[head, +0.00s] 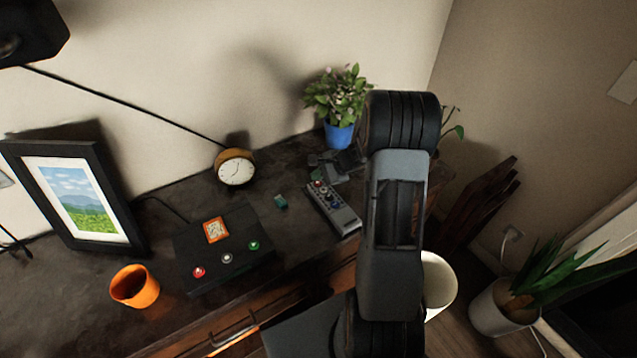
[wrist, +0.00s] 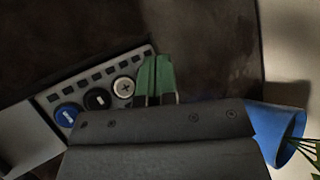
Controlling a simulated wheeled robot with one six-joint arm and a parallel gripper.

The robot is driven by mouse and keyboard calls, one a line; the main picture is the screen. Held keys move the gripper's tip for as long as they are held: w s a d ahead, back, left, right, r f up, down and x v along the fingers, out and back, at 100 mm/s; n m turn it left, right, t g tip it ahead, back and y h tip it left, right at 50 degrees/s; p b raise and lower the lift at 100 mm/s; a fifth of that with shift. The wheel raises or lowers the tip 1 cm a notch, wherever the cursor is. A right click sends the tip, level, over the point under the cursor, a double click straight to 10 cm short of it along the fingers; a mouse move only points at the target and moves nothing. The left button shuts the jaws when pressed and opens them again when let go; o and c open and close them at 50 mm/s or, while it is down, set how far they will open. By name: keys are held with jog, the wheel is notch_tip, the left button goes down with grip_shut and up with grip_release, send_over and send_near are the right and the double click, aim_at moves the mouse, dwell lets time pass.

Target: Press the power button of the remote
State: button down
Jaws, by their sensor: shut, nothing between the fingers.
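The grey remote (head: 340,212) lies on the dark desk, with coloured buttons at its far end. In the wrist view its button panel (wrist: 85,80) shows a blue button (wrist: 67,115) with a white mark, a black button (wrist: 97,99) and a pale button with a plus (wrist: 123,87). I cannot tell which is the power button. My gripper (wrist: 156,75) is shut and empty, with green fingertips together beside the pale button at the panel's edge. Contact cannot be told. In the head view my dark gripper (head: 325,172) is over the remote's far end.
A blue plant pot (head: 339,135) stands behind my gripper and shows in the wrist view (wrist: 280,130).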

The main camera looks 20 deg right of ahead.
aim_at(318, 184)
jog(key=shift+f, duration=0.15)
jog(key=shift+f+b, duration=0.3)
jog(key=shift+b, duration=0.3)
jog(key=shift+f+b, duration=0.45)
jog(key=shift+b, duration=0.05)
dwell(0.8)
jog(key=shift+r, duration=0.1)
jog(key=shift+r+p, duration=0.55)
jog(key=shift+r, duration=0.3)
jog(key=shift+r, duration=0.1)
jog(key=shift+r+p, duration=1.7)
jog(key=shift+r, duration=0.7)
